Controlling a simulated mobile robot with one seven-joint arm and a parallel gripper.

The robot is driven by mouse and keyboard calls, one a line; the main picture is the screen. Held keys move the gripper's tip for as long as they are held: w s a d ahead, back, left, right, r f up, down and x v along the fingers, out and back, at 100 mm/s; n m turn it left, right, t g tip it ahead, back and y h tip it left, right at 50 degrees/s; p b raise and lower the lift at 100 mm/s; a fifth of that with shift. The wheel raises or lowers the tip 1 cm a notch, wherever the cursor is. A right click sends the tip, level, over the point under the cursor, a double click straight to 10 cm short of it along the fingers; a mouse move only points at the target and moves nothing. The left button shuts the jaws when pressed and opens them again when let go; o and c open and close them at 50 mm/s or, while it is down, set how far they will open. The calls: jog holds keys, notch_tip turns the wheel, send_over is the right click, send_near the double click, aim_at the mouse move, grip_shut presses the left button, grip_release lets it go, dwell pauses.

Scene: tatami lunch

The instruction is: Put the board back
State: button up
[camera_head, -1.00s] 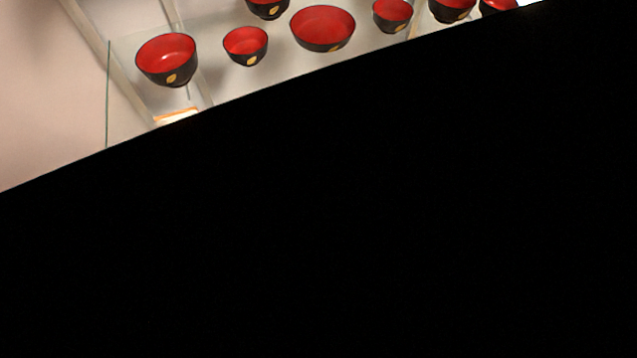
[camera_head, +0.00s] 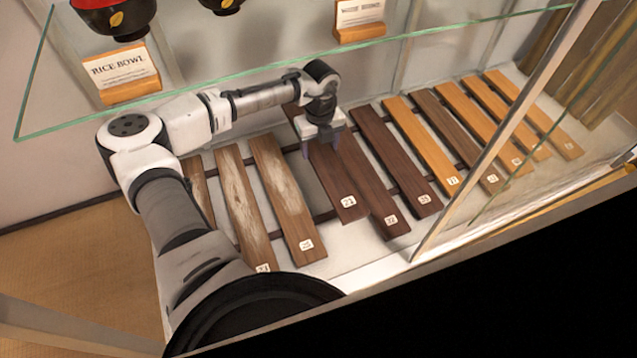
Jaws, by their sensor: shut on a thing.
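My gripper (camera_head: 321,141) is at the upper part of a dark brown board (camera_head: 332,180) in the middle of a row of boards. Its fingers are shut on this board, one at each long edge. The board carries a small white label that seems to read 21 near its front end. It lies close against, and seems to overlap, the dark board (camera_head: 379,208) to its right. The underside of the held board is hidden, so I cannot tell whether it rests on the dark rails below.
Several other boards lie side by side, including a worn brown one (camera_head: 283,198) to the left and an orange one (camera_head: 421,145) to the right. A glass shelf (camera_head: 420,42) with bowls and label cards is above my arm. A pale frame post (camera_head: 500,135) stands at right.

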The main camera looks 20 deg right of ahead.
notch_tip(320, 180, down, 10)
jog(key=b, duration=0.5)
jog(key=shift+d, duration=0.1)
jog(key=shift+r, duration=0.1)
jog(key=shift+f+p, duration=0.35)
jog(key=shift+f, duration=0.15)
jog(key=o, duration=1.1)
jog(key=shift+r, duration=0.4)
notch_tip(320, 180, up, 12)
jog(key=p, duration=0.5)
jog(key=shift+r+p, duration=0.1)
jog(key=shift+p, duration=0.25)
